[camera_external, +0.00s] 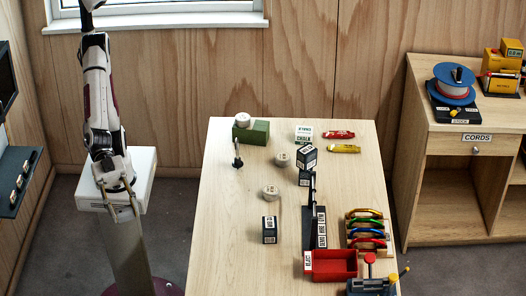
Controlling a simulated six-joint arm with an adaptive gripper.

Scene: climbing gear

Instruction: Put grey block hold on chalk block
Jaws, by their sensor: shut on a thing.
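My gripper (123,208) hangs at the left, off the table and in front of a white box. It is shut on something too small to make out. A white and green block marked CHALK (304,135) stands at the back of the table. Three rounded grey pieces that look like holds are in view: one on a green block (242,119), one left of a black and white box (282,159), and one nearer the table's middle (270,192). I cannot tell which is the grey block hold. My gripper is well left of them all.
Black and white boxes (269,230) stand on the table (222,225). Red and yellow wrapped bars (344,148) lie at the back right. A dark upright stand, a rack of coloured carabiners (367,232) and a red bin (332,265) fill the right front. The left front is clear.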

